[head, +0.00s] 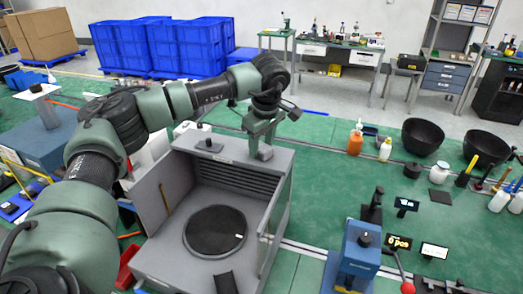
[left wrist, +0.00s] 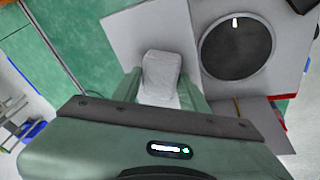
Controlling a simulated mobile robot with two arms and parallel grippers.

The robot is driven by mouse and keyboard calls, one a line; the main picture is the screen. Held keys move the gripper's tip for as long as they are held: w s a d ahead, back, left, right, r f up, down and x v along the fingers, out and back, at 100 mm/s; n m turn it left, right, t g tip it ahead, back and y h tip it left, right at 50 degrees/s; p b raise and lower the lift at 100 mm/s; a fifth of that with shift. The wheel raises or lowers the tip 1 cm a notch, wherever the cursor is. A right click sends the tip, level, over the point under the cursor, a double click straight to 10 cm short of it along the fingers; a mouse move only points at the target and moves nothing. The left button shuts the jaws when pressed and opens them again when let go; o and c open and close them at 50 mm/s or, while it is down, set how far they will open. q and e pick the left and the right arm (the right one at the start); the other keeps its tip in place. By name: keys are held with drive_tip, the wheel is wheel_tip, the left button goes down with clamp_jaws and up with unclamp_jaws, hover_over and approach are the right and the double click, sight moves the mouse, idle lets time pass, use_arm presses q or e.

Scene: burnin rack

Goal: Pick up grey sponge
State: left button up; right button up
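The grey sponge (left wrist: 162,70) shows in the left wrist view as a pale grey block between the fingers of my left gripper (left wrist: 160,85). The fingers lie close along both its sides; I cannot tell whether they press on it. In the head view my left gripper (head: 258,150) points down at the top right of the grey open-fronted box (head: 160,255). The sponge is not clearly visible there. My right gripper is not in view.
The box holds a round black plate (head: 215,230), also in the left wrist view (left wrist: 237,48). A small black item (head: 209,145) lies on the box top. Right of the box stand a blue press (head: 357,255), bottles (head: 355,140) and black bowls (head: 422,136). Green surface lies between them.

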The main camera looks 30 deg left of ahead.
use_arm(q)
clamp_jaws()
drive_tip(key=shift+r+b, duration=0.3)
drive_tip(key=shift+r, duration=0.3)
wheel_tip(320, 180, up, 7)
drive_tip(key=shift+w+r+b, duration=0.1)
drive_tip(key=shift+r+b, duration=0.05)
drive_tip(key=shift+b, duration=0.95)
wheel_tip(320, 180, up, 10)
hover_over(262, 147)
drive_tip(key=shift+r+b, duration=0.35)
drive_tip(key=shift+r, duration=0.45)
